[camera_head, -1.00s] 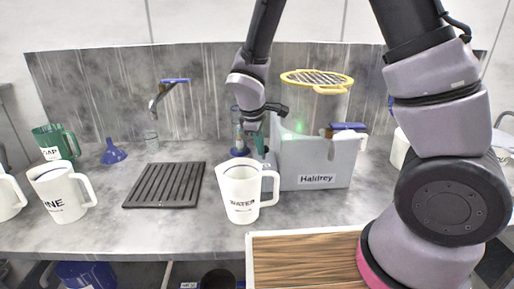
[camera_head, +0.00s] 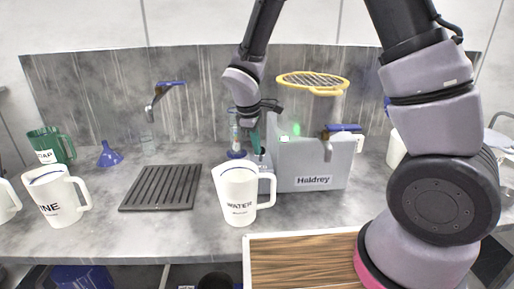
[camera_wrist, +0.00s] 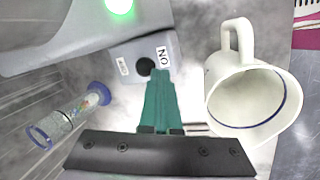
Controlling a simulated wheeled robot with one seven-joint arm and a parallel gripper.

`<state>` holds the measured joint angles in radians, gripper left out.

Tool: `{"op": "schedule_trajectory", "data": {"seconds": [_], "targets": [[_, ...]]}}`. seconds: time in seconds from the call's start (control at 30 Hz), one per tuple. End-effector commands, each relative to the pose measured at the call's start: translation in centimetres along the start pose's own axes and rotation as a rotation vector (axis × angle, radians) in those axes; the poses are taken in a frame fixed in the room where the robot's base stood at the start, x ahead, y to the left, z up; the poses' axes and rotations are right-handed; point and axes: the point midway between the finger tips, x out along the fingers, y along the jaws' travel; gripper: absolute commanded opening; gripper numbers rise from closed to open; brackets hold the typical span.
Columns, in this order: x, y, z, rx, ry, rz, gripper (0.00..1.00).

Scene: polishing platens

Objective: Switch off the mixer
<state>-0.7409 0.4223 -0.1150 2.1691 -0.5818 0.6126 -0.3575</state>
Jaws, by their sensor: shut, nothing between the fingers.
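The mixer appears to be the grey box labelled "Haldrey" (camera_head: 312,184), with a lit green light (camera_head: 295,129). The light also shows at the top of the wrist view (camera_wrist: 120,5). A small grey switch box (camera_wrist: 122,52) beside the housing has a dark round spot and a label that reads "ON" upside down. My gripper (camera_wrist: 160,73) is shut and empty, its teal fingers pointing at this box. The tips overlap the box near the dark spot; I cannot tell whether they touch. In the head view my gripper (camera_head: 259,150) is at the housing's left side.
A white "WATER" jug (camera_head: 235,196) stands close to my gripper; it also shows in the wrist view (camera_wrist: 225,75). A clear cylinder with blue ends (camera_wrist: 70,112) is on the other side. A dark slatted rack (camera_head: 160,188) lies left. A yellow-rimmed mesh (camera_head: 312,80) is above the housing.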

Motion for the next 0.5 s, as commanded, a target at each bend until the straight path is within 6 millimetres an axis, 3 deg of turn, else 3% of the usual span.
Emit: {"op": "schedule_trajectory", "data": {"seconds": [0.5], "targets": [[-0.4, 2.5, -0.8, -0.033, -0.079, -0.222, 0.00]]}}
